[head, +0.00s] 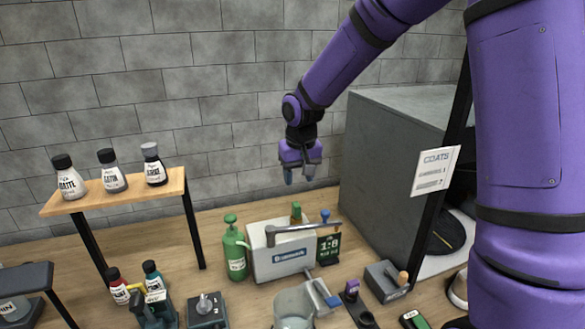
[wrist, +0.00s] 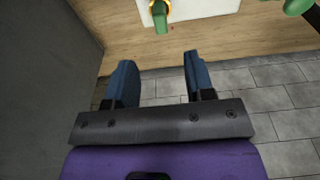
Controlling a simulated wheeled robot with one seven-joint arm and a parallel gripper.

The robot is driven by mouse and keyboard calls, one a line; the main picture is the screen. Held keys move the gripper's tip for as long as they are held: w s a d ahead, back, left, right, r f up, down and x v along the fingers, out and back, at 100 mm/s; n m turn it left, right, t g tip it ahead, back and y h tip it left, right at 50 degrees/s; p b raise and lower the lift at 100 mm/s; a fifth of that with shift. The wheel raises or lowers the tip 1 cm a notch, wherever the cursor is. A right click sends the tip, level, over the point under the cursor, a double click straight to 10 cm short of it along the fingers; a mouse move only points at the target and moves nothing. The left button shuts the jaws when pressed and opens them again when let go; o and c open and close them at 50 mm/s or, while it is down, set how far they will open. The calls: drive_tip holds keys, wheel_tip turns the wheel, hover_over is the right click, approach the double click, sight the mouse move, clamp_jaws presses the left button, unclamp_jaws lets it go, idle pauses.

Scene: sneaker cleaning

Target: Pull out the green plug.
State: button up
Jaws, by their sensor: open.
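What looks like the green plug (head: 296,212) stands upright at the back of the white box (head: 281,264), with an orange-brown part below its top. My gripper (head: 299,175) hangs in the air above and behind the box, fingers pointing down. In the wrist view my gripper (wrist: 160,68) is open, with nothing between its blue fingertips, apart from the plug.
A grey bar (head: 300,228) crosses above the box. A green bottle (head: 235,252) stands to its left and a dark green 1:8 sign (head: 329,247) to its right. A large grey cabinet (head: 385,165) rises right of my gripper. The tiled wall (head: 225,120) is behind.

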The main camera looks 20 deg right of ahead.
sight(297, 204)
drive_tip(key=f, duration=0.3)
drive_tip(key=w+f, duration=0.1)
drive_tip(key=f, duration=0.6)
drive_tip(key=shift+w+f, duration=0.2)
drive_tip(key=shift+f, duration=0.2)
clamp_jaws()
